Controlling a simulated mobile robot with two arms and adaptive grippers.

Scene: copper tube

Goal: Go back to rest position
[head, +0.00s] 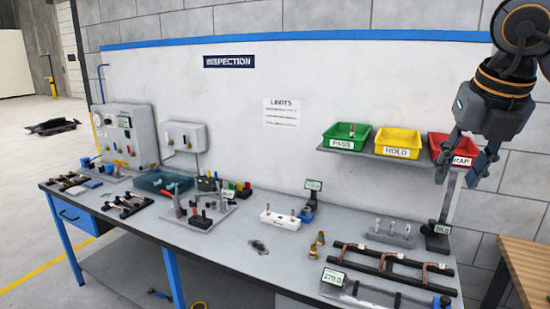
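My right gripper (456,180) hangs at the upper right, in front of the red bin (437,142). Its two dark fingers point down and are spread apart, with nothing seen between them. It hides part of the red bin and its label. My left gripper is not in view. Bent copper tubes (428,267) rest on a black rack (410,283) at the right of the bench. A small copper-coloured piece (351,129) shows in the green PASS bin (336,143).
The yellow HOLD bin (396,142) shares the wall shelf (372,153). On the grey bench (235,252) stand a white block (280,222), brass fittings (313,251), a gauge stand (438,228) and a digital readout (333,278). A wooden table (530,262) stands at the right.

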